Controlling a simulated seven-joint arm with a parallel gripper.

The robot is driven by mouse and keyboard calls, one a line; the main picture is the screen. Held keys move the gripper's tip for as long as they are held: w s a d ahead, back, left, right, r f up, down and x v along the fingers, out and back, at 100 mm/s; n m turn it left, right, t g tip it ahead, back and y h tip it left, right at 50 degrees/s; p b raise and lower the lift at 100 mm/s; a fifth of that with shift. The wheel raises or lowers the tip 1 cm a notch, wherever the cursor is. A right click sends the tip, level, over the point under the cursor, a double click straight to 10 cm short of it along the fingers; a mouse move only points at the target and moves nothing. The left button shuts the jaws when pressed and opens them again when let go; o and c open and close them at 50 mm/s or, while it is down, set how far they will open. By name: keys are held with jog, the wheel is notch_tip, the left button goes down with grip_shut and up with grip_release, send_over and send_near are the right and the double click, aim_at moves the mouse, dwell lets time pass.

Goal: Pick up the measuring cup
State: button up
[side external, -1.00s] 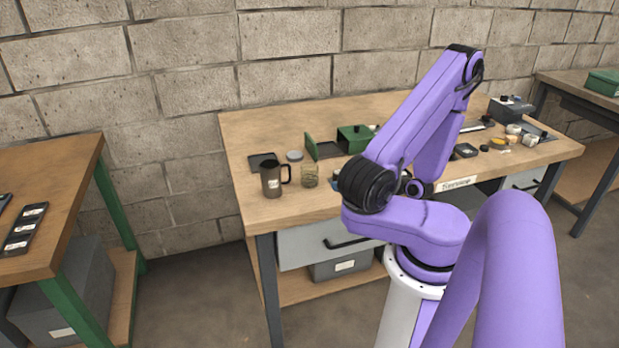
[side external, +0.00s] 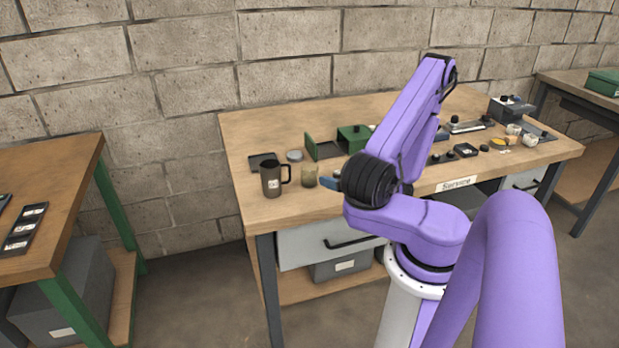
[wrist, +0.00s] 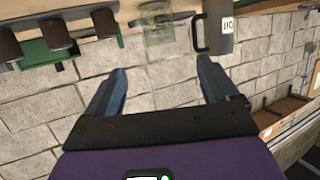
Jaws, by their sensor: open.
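A small see-through cup (side external: 310,176) with a greenish tint stands near the front left of the workbench; I take it as the measuring cup. It also shows, faintly, at the top of the wrist view (wrist: 157,27). A dark mug with a handle and a white label (side external: 271,179) stands just left of it, and at the upper right of the wrist view (wrist: 217,27). My gripper (wrist: 160,80) is open and empty, with the clear cup beyond and between its fingertips. In the side view, a blue finger shows just right of the clear cup; the rest is hidden by my arm.
A dark flat tray (side external: 262,161), a grey round lid (side external: 295,155) and an open green box (side external: 325,147) lie behind the cups. Small items (side external: 466,150) crowd the bench's right side. The bench's front left corner is clear.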

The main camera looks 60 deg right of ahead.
aim_at(313, 169)
jog(key=shift+x, duration=5.7)
jog(key=c, duration=1.1)
